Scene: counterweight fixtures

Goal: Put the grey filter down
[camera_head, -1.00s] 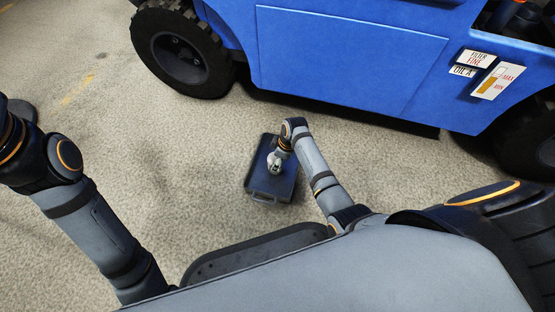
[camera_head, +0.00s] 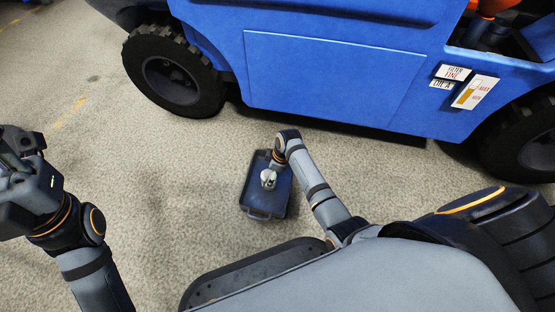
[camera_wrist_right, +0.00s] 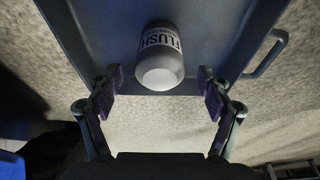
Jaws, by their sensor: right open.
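A grey cylinder (camera_wrist_right: 161,60), apparently the filter, carries the word FLUSH in the right wrist view. It is in a dark blue tray (camera_wrist_right: 108,40). My right gripper (camera_wrist_right: 160,96) is open, with its two purple-padded fingers apart on either side of the cylinder's near end. Gaps show between the pads and the cylinder. In the head view the grey cylinder (camera_head: 268,179) shows over the tray (camera_head: 275,200), just below my right wrist, which hides most of that gripper. My left gripper (camera_head: 22,165) is at the left edge, away from the tray; its jaws are unclear.
A blue vehicle (camera_head: 330,85) with black tyres (camera_head: 172,72) stands behind the tray. It bears white labels (camera_head: 474,92). The tray has a handle (camera_head: 262,215) on its near side. The carpet-like floor (camera_head: 160,190) left of the tray is clear.

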